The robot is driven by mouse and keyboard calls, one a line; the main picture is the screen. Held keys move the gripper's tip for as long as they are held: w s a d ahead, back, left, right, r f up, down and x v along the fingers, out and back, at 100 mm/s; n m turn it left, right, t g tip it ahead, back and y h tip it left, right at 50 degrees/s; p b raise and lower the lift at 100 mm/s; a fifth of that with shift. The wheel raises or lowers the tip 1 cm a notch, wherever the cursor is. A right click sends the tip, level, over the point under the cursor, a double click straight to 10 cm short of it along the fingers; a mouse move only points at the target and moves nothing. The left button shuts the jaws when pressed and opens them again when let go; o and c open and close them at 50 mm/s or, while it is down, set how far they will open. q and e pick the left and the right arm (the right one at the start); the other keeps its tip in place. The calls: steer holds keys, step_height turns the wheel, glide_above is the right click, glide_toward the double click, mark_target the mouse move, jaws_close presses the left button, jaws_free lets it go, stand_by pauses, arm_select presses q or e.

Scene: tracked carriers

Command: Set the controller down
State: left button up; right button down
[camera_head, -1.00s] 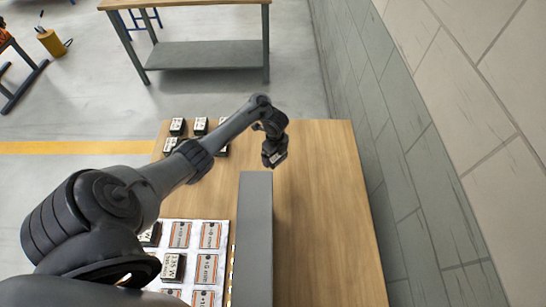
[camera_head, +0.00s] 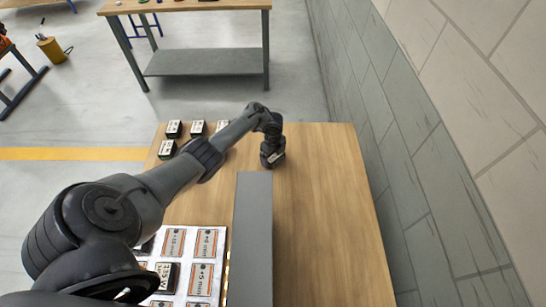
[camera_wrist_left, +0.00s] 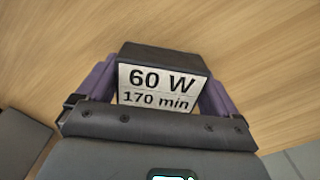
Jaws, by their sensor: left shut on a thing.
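The controller (camera_wrist_left: 157,85) is a black box with a white label reading "60 W 170 min". My left gripper (camera_head: 271,153) is shut on it, with a purple finger on each side in the left wrist view. In the head view the controller (camera_head: 276,158) shows only in part below the gripper, over the wooden table (camera_head: 325,210) just beyond the far end of a grey block. I cannot tell whether its underside touches the table. My right gripper is not in view.
The long grey block (camera_head: 253,230) stands on the table near its middle. Several black boxes (camera_head: 167,149) sit at the back left. A white board with printed orange-framed labels (camera_head: 203,243) lies left of the block, partly behind my arm. The table's right side is clear.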

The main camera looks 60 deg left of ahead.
arm_select(q)
steer(key=shift+r, duration=0.1)
steer(key=shift+f, duration=0.2)
steer(key=o, duration=0.9)
steer(key=shift+o, duration=0.2)
steer(key=shift+r, duration=0.1)
step_height(320, 180, up, 11)
steer(key=p, duration=0.4)
steer(key=shift+p, duration=0.35)
steer(key=shift+r, duration=0.6)
